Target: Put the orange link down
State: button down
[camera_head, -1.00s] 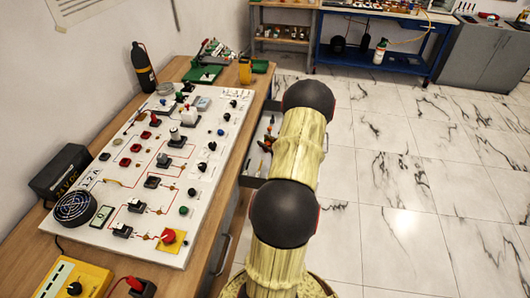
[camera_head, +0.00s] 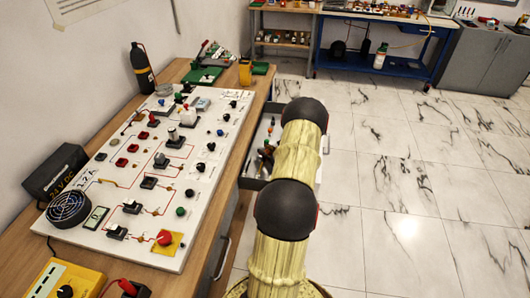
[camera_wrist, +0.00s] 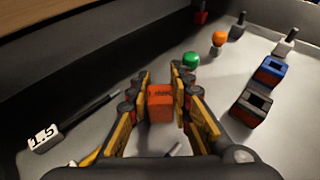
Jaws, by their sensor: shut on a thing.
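The orange link (camera_wrist: 160,103) is a small block between the fingertips of my gripper (camera_wrist: 161,101) in the wrist view. My gripper is shut on it, inside an open drawer (camera_head: 251,183). The drawer's grey floor shows around and below the link; I cannot tell whether the link touches it. In the head view my arm covers part of the drawer, and the link cannot be made out there.
A green ball-topped piece (camera_wrist: 191,60) lies just beyond the fingers. An orange knob (camera_wrist: 219,38), a blue block (camera_wrist: 270,70) and a dark block (camera_wrist: 252,106) are to the right. A tag marked 1.5 (camera_wrist: 44,137) is at left. The circuit board (camera_head: 196,200) stands on the bench.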

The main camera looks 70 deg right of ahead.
jog(key=shift+f, duration=0.15)
jog(key=c, duration=1.7)
grip_release()
jog(key=shift+o, duration=0.4)
jog(key=shift+r, duration=0.2)
jog(key=p+v, duration=0.3)
jog(key=v, duration=0.9)
